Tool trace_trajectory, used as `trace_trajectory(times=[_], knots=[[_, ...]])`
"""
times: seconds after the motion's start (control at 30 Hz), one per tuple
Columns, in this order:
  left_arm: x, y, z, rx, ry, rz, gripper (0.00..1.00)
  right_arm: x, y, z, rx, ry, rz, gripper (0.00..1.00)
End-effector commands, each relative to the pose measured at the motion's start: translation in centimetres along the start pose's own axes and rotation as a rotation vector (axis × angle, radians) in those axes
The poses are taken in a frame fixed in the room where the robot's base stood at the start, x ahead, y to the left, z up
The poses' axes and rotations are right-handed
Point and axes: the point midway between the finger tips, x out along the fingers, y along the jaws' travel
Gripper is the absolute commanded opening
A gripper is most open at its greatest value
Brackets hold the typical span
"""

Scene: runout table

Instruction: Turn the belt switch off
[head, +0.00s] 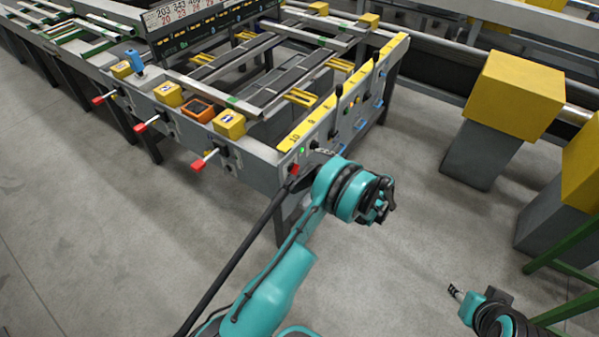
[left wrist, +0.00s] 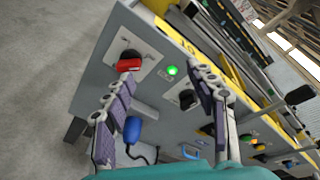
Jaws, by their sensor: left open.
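The panel on the end of the runout table (head: 250,160) carries a red-handled rotary switch (left wrist: 129,63), a lit green lamp (left wrist: 172,71) and a black rotary knob (left wrist: 187,98). No readable label shows which one is the belt switch. The red handle (head: 293,169) and green lamp (head: 302,150) also show in the head view. My left gripper (left wrist: 165,80) is open and empty in front of the panel. One finger is by the red handle, the other by the black knob; contact cannot be told. In the head view my left gripper (head: 326,151) is partly hidden by its wrist. My right gripper (head: 456,292) is low at right, away from the table.
A blue part on a cable (left wrist: 132,130) and a blue handle (left wrist: 190,152) are on the panel below the knobs. Black levers (head: 338,100) stick up farther along. Yellow-topped pedestals (head: 515,95) stand at right. Grey floor lies free between.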

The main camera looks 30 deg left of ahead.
Motion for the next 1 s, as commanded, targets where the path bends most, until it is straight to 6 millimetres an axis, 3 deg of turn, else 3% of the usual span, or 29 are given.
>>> trace_trajectory(times=[0.13, 0.33, 0.47, 0.8, 1.0], knots=[[0.5, 3.9, -1.9, 0.061, -0.114, -0.068, 0.57, 0.0, 0.0, 0.0, 0.0, 0.0, 0.0, 0.4], [0.6, 6.7, -2.5, 0.097, -0.197, -0.111, 0.57, 0.0, 0.0, 0.0, 0.0, 0.0, 0.0, 0.4], [1.3, 7.0, -2.4, 0.103, -0.211, -0.116, 0.57, 0.0, 0.0, 0.0, 0.0, 0.0, 0.0, 0.4], [6.5, 6.5, -1.4, 0.102, -0.21, -0.114, 0.57, 1.1, 0.0, 0.8, 0.0, 0.0, 0.0, 0.4], [8.1, 6.2, -1.1, 0.101, -0.208, -0.115, 0.57, 1.4, 0.0, 1.0, 0.0, 0.0, 0.0, 0.4]])
